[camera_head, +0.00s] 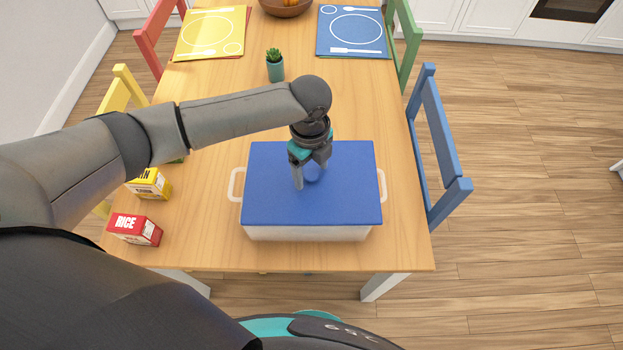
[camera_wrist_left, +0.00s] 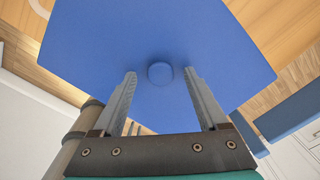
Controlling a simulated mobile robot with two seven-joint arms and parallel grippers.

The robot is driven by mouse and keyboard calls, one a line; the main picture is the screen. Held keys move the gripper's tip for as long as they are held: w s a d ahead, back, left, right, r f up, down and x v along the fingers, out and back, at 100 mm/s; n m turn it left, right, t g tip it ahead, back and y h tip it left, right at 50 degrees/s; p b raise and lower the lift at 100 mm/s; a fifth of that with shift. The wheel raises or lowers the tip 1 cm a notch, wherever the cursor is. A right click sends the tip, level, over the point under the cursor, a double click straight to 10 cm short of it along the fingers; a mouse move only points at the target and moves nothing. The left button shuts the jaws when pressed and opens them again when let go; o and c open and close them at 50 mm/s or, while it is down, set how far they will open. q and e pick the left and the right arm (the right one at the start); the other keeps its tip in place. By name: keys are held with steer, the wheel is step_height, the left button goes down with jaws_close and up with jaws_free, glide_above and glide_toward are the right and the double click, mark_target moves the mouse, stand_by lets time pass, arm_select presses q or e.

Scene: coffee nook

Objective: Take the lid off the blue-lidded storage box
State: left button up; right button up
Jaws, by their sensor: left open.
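The storage box (camera_head: 300,233) is white with looped side handles and stands near the front edge of the wooden table. Its flat blue lid (camera_head: 265,205) lies on top and covers the opening, so the inside is hidden. A round blue knob (camera_head: 313,173) sits near the middle of the lid; it also shows in the left wrist view (camera_wrist_left: 160,73). My left gripper (camera_head: 312,181) is over the lid with its fingers pointing down. In the left wrist view its open fingers (camera_wrist_left: 160,80) are apart, with the knob between them in the picture. I cannot tell whether they touch the lid.
A red rice box (camera_head: 135,229) and a yellow box (camera_head: 150,184) stand left of the storage box. A small potted plant (camera_head: 275,66) stands further back. Blue (camera_head: 451,160), green, red and yellow chairs surround the table (camera_head: 350,105). Bare tabletop lies behind the storage box.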

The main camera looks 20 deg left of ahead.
arm_select(q)
steer(key=shift+f, duration=0.35)
steer(key=shift+c, duration=0.3)
steer(key=shift+r, duration=0.1)
jaws_close()
